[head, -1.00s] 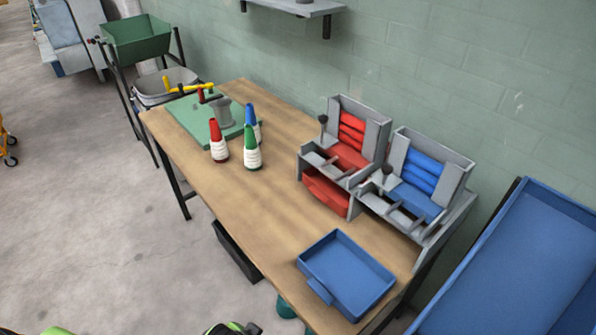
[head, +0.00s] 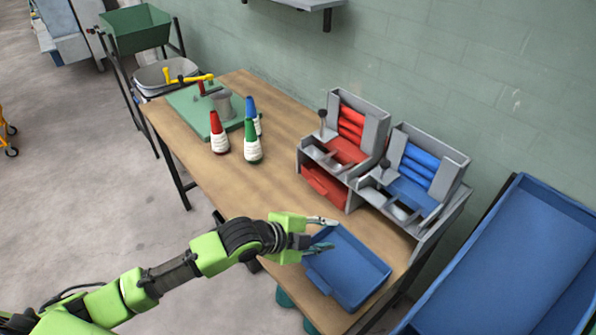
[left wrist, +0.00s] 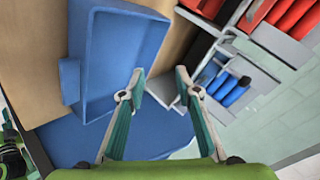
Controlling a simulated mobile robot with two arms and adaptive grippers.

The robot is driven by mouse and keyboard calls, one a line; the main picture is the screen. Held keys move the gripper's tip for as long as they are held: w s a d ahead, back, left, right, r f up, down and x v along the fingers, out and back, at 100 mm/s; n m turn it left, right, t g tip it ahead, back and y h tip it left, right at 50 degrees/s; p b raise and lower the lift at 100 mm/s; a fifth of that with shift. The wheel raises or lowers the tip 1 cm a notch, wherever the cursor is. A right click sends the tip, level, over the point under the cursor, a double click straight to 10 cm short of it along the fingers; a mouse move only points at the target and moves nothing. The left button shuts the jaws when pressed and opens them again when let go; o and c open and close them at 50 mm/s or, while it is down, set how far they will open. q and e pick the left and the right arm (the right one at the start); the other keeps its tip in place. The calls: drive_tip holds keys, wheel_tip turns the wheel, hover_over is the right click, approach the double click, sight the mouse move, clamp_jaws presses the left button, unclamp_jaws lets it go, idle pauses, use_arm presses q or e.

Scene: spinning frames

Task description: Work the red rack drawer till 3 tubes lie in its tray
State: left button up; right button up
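The red rack (head: 305,150) is a grey stand at the back right of the table, with several red tubes (head: 350,125) stacked in its upright chute. Its red drawer (head: 323,186) is low in the front; I cannot tell exactly how far out it sits. A blue tray (head: 350,268) lies on the table's near right part, and no tubes show in it. My left gripper (head: 324,234) is open and empty above the tray's left end. In the left wrist view the gripper (left wrist: 158,80) has its fingers apart, with the tray (left wrist: 122,55) beyond. My right gripper is out of view.
A blue-tube rack (head: 425,175) stands right beside the red one. Red, green and blue-topped cones (head: 252,143) stand near a green board (head: 190,108) at the left. A large blue bin (head: 520,260) is at the right. The wooden table's middle (head: 245,185) is clear.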

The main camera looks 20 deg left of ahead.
use_arm(q)
drive_tip(key=w+a+r+m+t, duration=0.1)
drive_tip(key=w+a+r+m, duration=0.2)
drive_tip(key=w+a, duration=0.3)
drive_tip(key=m+t, duration=0.2)
approach(325, 168)
drive_tip(key=shift+g, duration=0.3)
drive_tip(key=b+x, duration=0.9)
drive_tip(key=x, duration=0.1)
drive_tip(key=shift+w+r, duration=0.1)
drive_tip(key=shift+w, duration=0.15)
drive_tip(key=shift+d, duration=0.1)
drive_tip(key=shift+c, duration=0.5)
